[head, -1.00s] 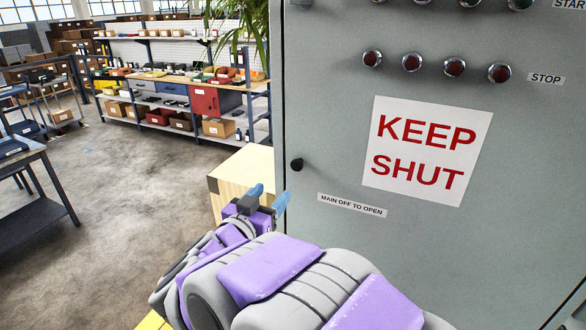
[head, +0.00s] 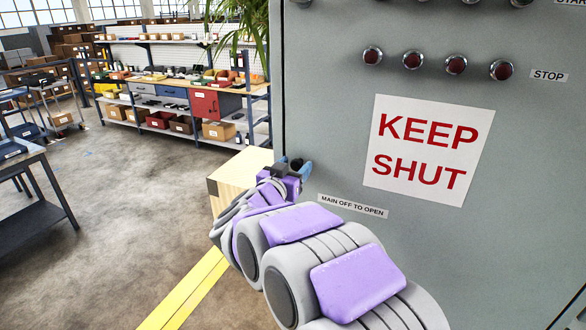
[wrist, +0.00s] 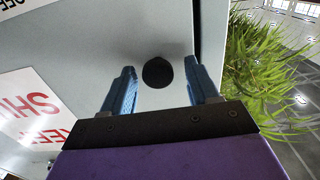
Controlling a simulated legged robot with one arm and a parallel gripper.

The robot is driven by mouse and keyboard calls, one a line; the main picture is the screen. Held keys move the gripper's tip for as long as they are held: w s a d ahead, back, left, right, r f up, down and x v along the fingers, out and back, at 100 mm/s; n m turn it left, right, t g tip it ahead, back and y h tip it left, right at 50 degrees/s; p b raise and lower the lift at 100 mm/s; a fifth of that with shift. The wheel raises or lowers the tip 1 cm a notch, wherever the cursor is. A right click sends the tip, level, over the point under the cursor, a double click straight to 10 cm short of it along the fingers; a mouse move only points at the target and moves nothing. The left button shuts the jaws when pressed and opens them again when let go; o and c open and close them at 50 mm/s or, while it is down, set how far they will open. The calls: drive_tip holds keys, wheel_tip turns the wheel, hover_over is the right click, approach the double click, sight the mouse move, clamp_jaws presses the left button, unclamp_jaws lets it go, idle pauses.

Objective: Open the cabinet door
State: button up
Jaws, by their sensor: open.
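The grey cabinet door (head: 330,120) fills the right of the head view and looks shut. It bears a "KEEP SHUT" sign (head: 428,150). Its black round knob (head: 297,163) is near the door's left edge, partly hidden by my gripper (head: 293,168). In the wrist view the knob (wrist: 158,72) sits just ahead of and between the two blue fingertips of my gripper (wrist: 162,82). The fingers are apart, with a gap on both sides of the knob. I cannot tell the exact depth between fingertips and knob.
A wooden block (head: 228,183) stands left of the cabinet, behind my arm. A leafy plant (wrist: 262,75) is beside the door's edge. A yellow floor stripe (head: 185,290) runs below. Open floor (head: 120,190) lies to the left, before shelving (head: 180,95).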

clamp_jaws()
idle(0.5)
